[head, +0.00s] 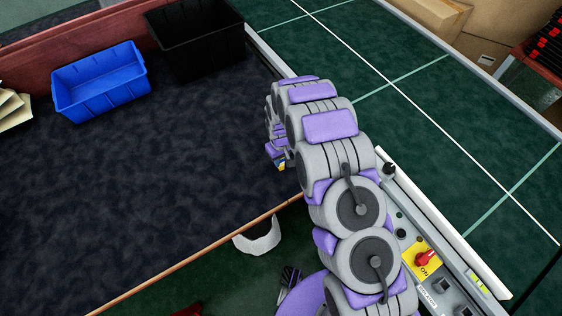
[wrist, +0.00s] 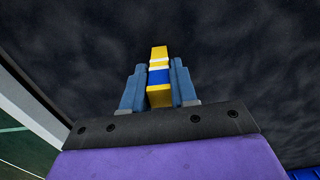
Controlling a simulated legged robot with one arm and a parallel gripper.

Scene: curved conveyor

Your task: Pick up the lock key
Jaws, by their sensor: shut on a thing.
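The lock key (wrist: 159,96), a narrow yellow piece with blue and white bands, stands between the two blue fingers of my gripper (wrist: 157,72) in the wrist view. The fingers are shut on it from both sides. Its far end sticks out past the fingertips. In the head view a small yellow bit of it (head: 282,166) shows at the end of my arm, over the right part of the dark table. My arm hides most of my gripper (head: 277,158) there.
A blue bin (head: 100,84) and a black bin (head: 196,38) stand at the back of the dark table (head: 130,180). A panel with a red switch on a yellow plate (head: 422,260) lies right of my arm. The table's middle is clear.

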